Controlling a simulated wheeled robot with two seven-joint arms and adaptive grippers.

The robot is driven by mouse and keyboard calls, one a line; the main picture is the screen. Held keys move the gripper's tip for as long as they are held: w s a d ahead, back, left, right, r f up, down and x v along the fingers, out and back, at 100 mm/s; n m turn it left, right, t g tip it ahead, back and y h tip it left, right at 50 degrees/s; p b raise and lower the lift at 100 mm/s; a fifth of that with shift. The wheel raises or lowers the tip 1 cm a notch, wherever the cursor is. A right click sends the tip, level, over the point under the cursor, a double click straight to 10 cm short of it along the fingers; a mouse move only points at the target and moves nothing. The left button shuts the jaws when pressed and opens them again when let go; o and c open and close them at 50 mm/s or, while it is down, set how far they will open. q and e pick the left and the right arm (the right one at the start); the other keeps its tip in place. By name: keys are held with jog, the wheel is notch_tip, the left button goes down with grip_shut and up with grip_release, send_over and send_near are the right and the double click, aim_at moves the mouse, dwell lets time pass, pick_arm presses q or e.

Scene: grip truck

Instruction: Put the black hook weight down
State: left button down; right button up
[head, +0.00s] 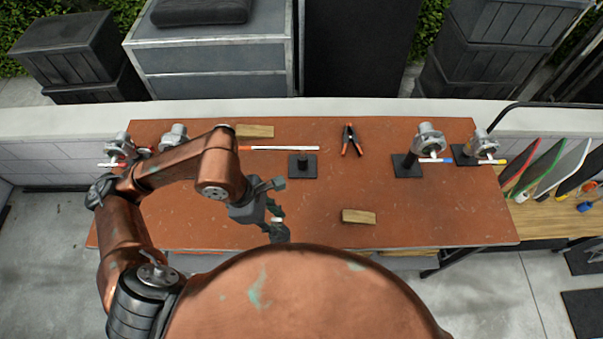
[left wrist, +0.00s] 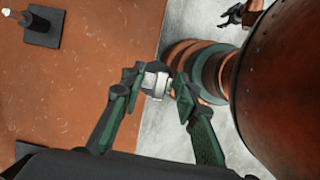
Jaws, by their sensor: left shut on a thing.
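My left gripper (head: 275,220) is over the front edge of the table, left of the middle. In the left wrist view its green-padded fingers (left wrist: 156,84) are shut on a small pale grey piece (left wrist: 157,80). In the head view a dark grey rounded body (head: 279,233) shows just below the fingertips; it looks like the hook weight, with its upper part hidden by the fingers. A dark claw-like shape, seemingly my right gripper (left wrist: 240,14), shows small at the top of the left wrist view; its jaws are unclear.
The reddish-brown table (head: 230,235) bears a black square base with a short post (head: 302,165), an orange clamp (head: 351,140), a wooden block (head: 358,216) and another block (head: 255,131). Grey clamp-like heads on stands (head: 428,140) are at the right. Bare tabletop lies around the front block.

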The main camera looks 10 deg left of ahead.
pick_arm(q)
jog(key=shift+r, duration=0.1)
jog(key=shift+w+a, duration=0.1)
jog(key=shift+a, duration=0.1)
jog(key=w+a+f+p, duration=0.3)
jog(key=w+a+f, duration=0.6)
jog(key=f, duration=0.4)
jog(key=shift+a, duration=0.45)
jog(key=shift+f, duration=0.2)
jog(key=c, duration=1.5)
grip_release()
jog(key=shift+c, duration=0.2)
jog(key=shift+o, duration=0.2)
